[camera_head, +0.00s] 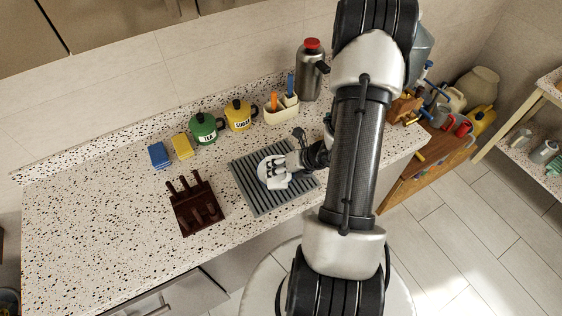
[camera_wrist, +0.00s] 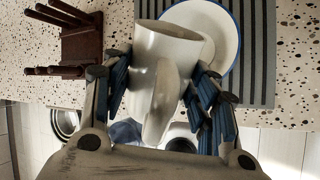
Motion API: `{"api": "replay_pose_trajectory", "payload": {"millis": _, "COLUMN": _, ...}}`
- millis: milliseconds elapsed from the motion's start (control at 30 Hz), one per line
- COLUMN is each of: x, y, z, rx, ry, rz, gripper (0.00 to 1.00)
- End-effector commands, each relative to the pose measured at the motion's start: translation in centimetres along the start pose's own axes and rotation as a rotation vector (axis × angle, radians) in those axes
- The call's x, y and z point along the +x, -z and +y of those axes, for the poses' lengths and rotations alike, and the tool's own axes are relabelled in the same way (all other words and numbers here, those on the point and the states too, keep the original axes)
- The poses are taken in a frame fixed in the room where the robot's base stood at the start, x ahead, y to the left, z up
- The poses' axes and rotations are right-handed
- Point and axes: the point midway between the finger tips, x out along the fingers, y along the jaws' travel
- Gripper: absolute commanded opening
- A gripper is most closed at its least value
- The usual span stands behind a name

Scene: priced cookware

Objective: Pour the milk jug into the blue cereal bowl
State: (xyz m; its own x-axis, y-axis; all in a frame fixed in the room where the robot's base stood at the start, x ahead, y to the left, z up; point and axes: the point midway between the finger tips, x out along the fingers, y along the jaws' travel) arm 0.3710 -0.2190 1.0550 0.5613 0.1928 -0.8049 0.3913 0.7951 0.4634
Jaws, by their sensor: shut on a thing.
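A pale grey-white jug (camera_wrist: 178,45) with a looped handle is held between the two blue-padded fingers of my gripper (camera_wrist: 160,80) in the wrist view. A white round dish (camera_wrist: 228,32) with a thin blue rim rests on a grey ridged mat (camera_wrist: 262,60) behind the jug, which partly hides it. In the head view, my gripper (camera_head: 290,168) is over the mat, with the jug (camera_head: 279,181) overlapping the dish. A blue rounded thing (camera_wrist: 126,131) shows below the counter edge in the wrist view, mostly hidden.
A dark wooden rack (camera_head: 197,208) stands left of the mat. A steel bowl (camera_wrist: 66,121) lies below the counter edge. The counter's left side is clear.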

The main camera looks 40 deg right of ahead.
Motion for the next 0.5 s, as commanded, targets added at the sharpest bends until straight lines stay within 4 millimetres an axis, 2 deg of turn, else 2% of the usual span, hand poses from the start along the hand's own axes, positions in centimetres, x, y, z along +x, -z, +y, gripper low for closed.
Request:
{"api": "replay_pose_trajectory", "payload": {"millis": 33, "x": -0.43, "y": -0.34, "z": 0.29, "rx": 0.008, "ry": -0.002, "rz": 0.016, "gripper": 0.12}}
{"api": "replay_pose_trajectory", "payload": {"millis": 500, "x": 0.27, "y": -0.69, "z": -0.09, "rx": 0.091, "ry": -0.003, "rz": 0.160, "gripper": 0.12}}
